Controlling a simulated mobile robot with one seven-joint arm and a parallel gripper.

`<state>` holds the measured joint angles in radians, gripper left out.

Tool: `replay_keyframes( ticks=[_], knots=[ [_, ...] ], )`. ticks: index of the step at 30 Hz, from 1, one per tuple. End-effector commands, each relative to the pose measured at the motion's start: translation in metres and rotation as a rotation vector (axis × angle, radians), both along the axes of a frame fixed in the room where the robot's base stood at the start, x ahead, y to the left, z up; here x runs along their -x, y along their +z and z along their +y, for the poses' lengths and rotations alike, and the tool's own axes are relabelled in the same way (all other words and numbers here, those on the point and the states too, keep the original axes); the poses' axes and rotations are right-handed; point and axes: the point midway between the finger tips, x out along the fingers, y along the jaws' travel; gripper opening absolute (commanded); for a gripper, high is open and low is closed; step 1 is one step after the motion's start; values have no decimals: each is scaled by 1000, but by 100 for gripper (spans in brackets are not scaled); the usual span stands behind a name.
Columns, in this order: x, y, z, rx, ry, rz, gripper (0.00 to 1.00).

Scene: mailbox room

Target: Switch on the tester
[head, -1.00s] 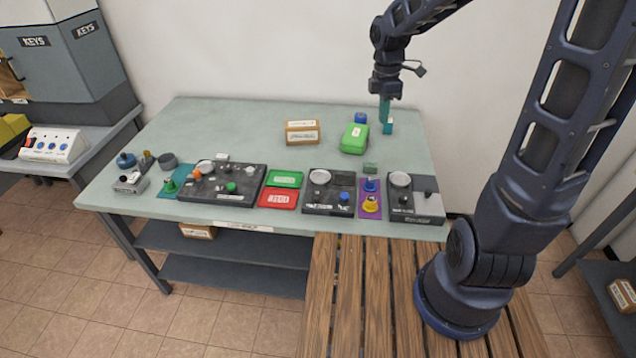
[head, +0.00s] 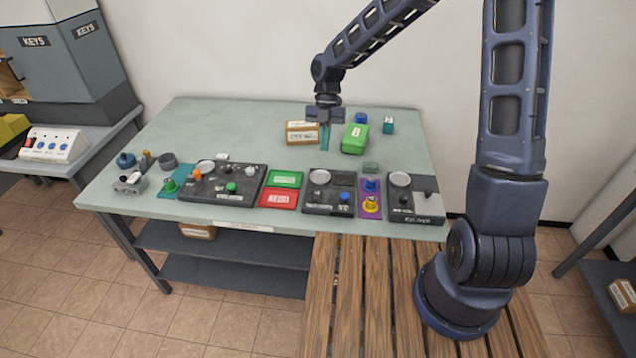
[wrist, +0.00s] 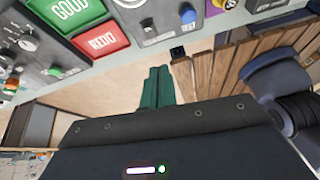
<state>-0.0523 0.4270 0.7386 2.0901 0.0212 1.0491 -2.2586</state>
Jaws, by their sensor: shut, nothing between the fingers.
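Three dark control panels lie along the front of the green-grey table; their small labels are too blurred to tell which is the tester. The left panel (head: 218,193) has a pale dial and orange and green knobs. The middle panel (head: 321,203) has a pale dial and a blue knob; part of it also shows in the wrist view (wrist: 155,33). The right panel (head: 405,212) has a pale dial and a dark control. My gripper (head: 325,148) points down with its teal fingers together and empty, above the table behind the middle panel. Its fingers also show in the wrist view (wrist: 157,72).
Green GOOD (head: 285,179) and red REDO (head: 279,198) pads separate the left and middle panels. A purple mat (head: 369,199) with blue and yellow knobs lies right of the middle panel. A carton (head: 297,132) and green case (head: 354,140) stand behind. The back left is clear.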

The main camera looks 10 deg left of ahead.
Motion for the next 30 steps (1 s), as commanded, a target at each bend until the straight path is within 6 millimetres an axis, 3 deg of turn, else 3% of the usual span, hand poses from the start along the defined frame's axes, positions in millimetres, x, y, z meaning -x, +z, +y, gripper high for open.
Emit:
replay_keyframes(
  ticks=[6,20,30],
  knots=[
    [4,-7,13,-50,86,32,0],
    [6,-10,15,-54,95,35,0],
    [28,-51,14,-52,97,37,0]
  ],
)
